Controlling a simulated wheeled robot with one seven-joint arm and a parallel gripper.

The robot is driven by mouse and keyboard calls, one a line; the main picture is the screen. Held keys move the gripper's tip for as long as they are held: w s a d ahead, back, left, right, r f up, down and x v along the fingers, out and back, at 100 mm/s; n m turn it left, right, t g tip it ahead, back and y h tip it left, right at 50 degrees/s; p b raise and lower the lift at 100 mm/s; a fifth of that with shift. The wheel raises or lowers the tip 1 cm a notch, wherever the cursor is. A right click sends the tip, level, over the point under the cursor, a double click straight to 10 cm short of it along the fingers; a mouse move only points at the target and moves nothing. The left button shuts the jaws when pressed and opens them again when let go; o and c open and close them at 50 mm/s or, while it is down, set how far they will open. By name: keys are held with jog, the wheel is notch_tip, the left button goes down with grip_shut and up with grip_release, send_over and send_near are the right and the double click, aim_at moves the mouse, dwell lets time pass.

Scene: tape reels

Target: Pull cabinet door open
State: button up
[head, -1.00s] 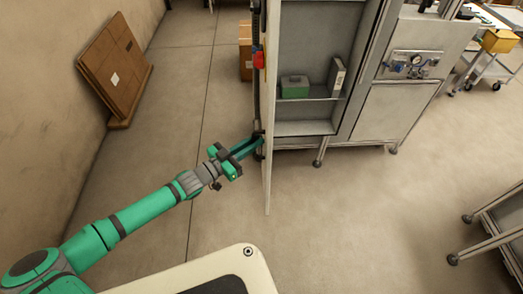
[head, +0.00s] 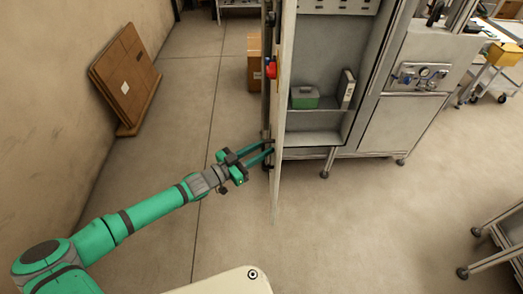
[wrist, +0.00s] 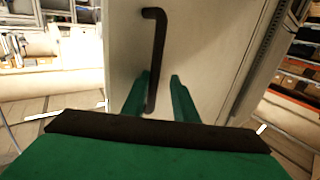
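The cabinet door (head: 280,180) stands swung out from the cabinet (head: 326,45) and shows nearly edge-on in the head view. The cabinet's shelves are exposed to its right. In the wrist view the pale door face (wrist: 205,50) carries a dark bar handle (wrist: 153,50). My gripper (head: 269,147) is at the door's left side. Its two green fingers are apart. In the wrist view, the lower part of the handle shows between the fingertips (wrist: 160,76), nearer the left one. I cannot tell whether either finger touches it.
A green box (head: 304,98) and a pale upright binder (head: 346,88) sit on the cabinet shelf. A cardboard box (head: 254,65) stands behind the door. Brown panels (head: 125,75) lean on the left wall. The floor (head: 350,230) in front is clear.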

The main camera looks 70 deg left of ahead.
jog(key=shift+d+f, duration=0.15)
jog(key=shift+d, duration=0.1)
jog(key=v, duration=1.1)
jog(key=shift+w, duration=0.1)
dwell(0.5)
